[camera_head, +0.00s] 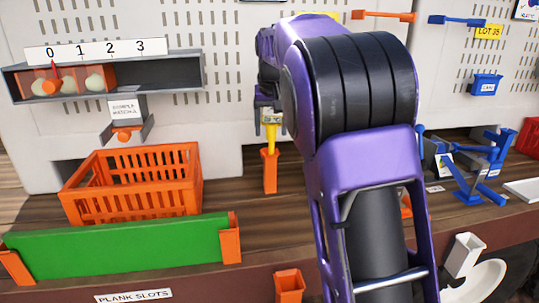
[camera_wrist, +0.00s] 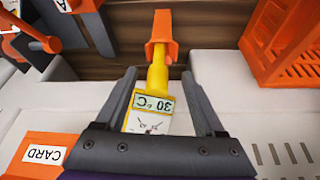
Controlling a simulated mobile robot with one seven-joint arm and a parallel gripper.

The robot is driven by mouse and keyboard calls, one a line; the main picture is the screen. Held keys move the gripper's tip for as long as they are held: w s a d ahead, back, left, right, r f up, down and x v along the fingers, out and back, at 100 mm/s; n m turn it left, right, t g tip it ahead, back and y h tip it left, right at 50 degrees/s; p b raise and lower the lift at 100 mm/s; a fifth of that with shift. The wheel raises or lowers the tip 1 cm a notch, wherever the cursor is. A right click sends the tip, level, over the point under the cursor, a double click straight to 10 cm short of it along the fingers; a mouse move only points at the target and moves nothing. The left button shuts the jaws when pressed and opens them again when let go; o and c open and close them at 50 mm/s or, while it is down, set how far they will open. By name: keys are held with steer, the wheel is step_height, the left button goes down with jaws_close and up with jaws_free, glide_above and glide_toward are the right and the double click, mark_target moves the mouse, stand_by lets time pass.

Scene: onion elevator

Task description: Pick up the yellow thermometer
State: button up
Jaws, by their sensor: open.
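The yellow thermometer (camera_head: 270,132) stands upright in an orange holder (camera_head: 270,170) on the wooden bench. In the wrist view the thermometer (camera_wrist: 157,75) has a display reading 30 °C, and its lower end is in the orange holder (camera_wrist: 161,35). My gripper (camera_wrist: 163,75) is open, with one finger on each side of the thermometer's display end. Gaps show between the fingers and the thermometer. In the head view my gripper (camera_head: 268,103) is at the thermometer's top, partly hidden by my arm.
An orange crate (camera_head: 135,180) stands left of the holder, behind a green plank (camera_head: 120,247). A shelf numbered 0 to 3 (camera_head: 150,77) hangs on the pegboard. Blue devices (camera_head: 478,170) stand at the right. Bare bench surrounds the holder.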

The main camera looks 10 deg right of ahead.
mark_target(273, 144)
steer(key=x, duration=0.5)
steer(key=shift+w+a, duration=0.1)
steer(key=shift+a, duration=0.05)
jaws_close()
